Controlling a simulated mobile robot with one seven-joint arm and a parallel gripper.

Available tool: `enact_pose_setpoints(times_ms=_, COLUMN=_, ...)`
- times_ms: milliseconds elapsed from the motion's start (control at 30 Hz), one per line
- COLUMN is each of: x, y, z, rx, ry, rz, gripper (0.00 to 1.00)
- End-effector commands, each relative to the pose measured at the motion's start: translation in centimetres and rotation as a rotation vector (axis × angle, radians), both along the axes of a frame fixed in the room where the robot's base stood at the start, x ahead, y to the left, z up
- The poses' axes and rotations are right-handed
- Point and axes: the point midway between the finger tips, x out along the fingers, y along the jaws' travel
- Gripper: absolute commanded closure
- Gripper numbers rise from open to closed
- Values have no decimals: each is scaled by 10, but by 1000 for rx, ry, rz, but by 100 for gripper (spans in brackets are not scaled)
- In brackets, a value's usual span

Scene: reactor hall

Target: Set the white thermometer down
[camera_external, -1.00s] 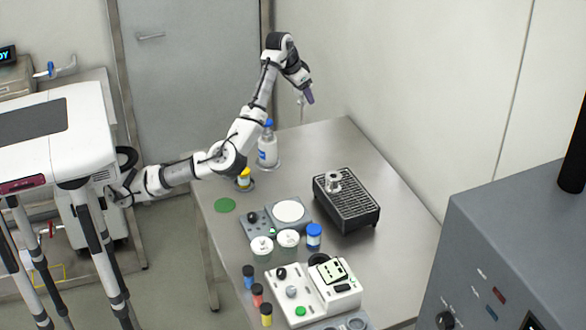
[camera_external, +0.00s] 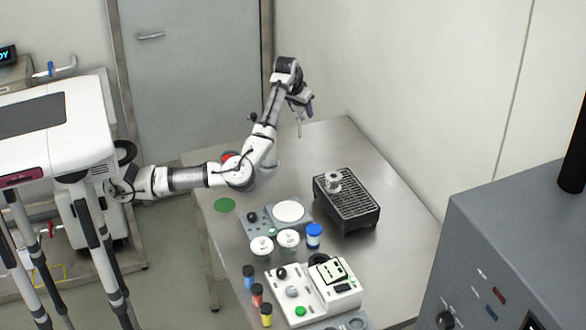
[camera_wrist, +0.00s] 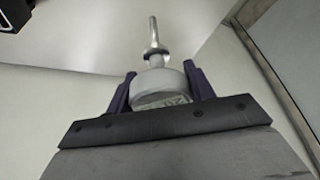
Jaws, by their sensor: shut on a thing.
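The white thermometer (camera_wrist: 157,84) is between the two dark purple fingers of my gripper (camera_wrist: 160,73) in the wrist view. It has a round pale head and a shiny metal stem pointing away from the gripper. In the external view my gripper (camera_external: 304,105) is shut on it, above the far end of the steel table (camera_external: 335,140). The thin stem (camera_external: 299,129) points down. The picture does not show clearly whether its tip touches the table.
A black ridged block (camera_external: 347,204) with a small metal piece (camera_external: 332,182) stands right of centre. A grey device (camera_external: 262,220), white-lidded jars, a blue-capped jar (camera_external: 314,235) and a white instrument (camera_external: 300,292) fill the near side. The table's far right is clear.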

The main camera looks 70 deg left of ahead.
Motion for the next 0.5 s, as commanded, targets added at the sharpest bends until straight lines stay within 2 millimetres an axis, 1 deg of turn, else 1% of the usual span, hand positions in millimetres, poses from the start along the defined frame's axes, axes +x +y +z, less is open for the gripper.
enact_pose_setpoints(times_ms=33, x=0, y=-1, z=-9, rx=-2, ry=1, rz=-1, gripper=72)
enact_pose_setpoints(times_ms=100, x=0, y=0, z=-20, rx=0, ry=1, rz=0, gripper=72)
enact_pose_setpoints(times_ms=367, x=0, y=-1, z=-40, rx=0, ry=1, rz=-1, gripper=72)
enact_pose_setpoints(times_ms=500, x=0, y=-1, z=-61, rx=0, ry=2, rz=-2, gripper=72)
